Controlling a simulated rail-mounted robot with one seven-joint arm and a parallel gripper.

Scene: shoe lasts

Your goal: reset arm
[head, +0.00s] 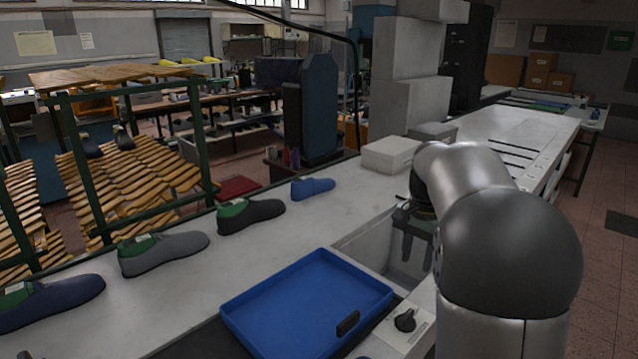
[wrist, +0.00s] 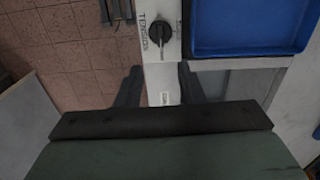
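My gripper (head: 417,258) hangs from the arm at the right of the head view, above the recess behind the control panel. In the wrist view its two dark fingers (wrist: 160,76) stand apart with nothing between them. The wrist view looks down on a white panel strip (wrist: 155,85) with a black knob and the label "TENSION". The gripper is apart from the knob.
A blue tray (head: 290,312) lies front centre, with a small dark piece (head: 348,323) at its near wall. Several shoes, including a grey one (head: 163,252) and a blue one (head: 312,188), line the bench (head: 240,262). A white box (head: 391,154) stands behind the gripper.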

